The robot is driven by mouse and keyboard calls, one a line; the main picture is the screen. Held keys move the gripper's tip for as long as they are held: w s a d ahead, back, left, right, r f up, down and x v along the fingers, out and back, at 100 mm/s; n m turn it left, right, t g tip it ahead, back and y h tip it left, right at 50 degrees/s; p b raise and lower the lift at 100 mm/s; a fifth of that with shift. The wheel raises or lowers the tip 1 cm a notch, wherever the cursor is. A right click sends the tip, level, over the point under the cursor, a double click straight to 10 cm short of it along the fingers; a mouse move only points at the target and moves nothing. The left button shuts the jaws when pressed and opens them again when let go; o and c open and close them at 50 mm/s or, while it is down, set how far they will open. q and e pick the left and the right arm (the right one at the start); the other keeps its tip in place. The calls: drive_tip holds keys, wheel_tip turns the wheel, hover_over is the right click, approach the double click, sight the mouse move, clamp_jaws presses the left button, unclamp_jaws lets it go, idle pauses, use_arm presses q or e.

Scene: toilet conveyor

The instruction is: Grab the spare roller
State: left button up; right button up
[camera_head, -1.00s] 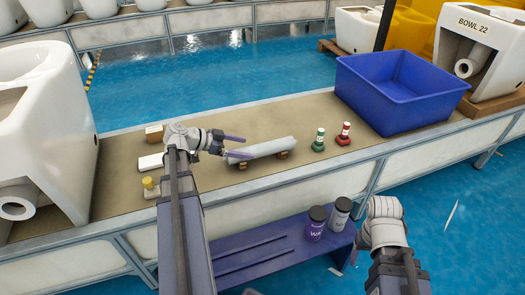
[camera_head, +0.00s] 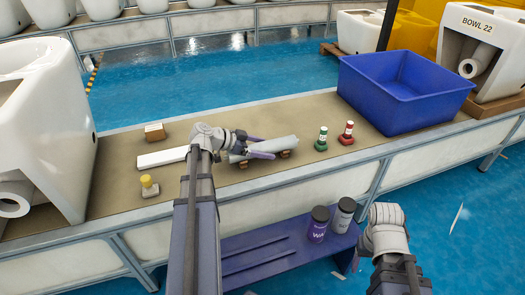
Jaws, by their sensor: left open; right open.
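The spare roller, a long grey-white cylinder (camera_head: 284,145), lies across small brown supports on the conveyor table. My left gripper (camera_head: 262,147) is open at the roller's left part, with one purple finger on the far side and the other in front of it. Whether the fingers touch the roller I cannot tell. My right gripper (camera_head: 384,212) is in front of the table at the lower right; its fingers are hardly visible.
A blue bin (camera_head: 400,95) stands right of a green bottle (camera_head: 321,139) and a red bottle (camera_head: 346,133). A yellow-topped item (camera_head: 149,186) and a white bar (camera_head: 163,158) lie left. Two canisters (camera_head: 318,224) stand on the purple lower shelf (camera_head: 270,248).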

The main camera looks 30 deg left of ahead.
use_arm(q)
clamp_jaws()
idle(0.6)
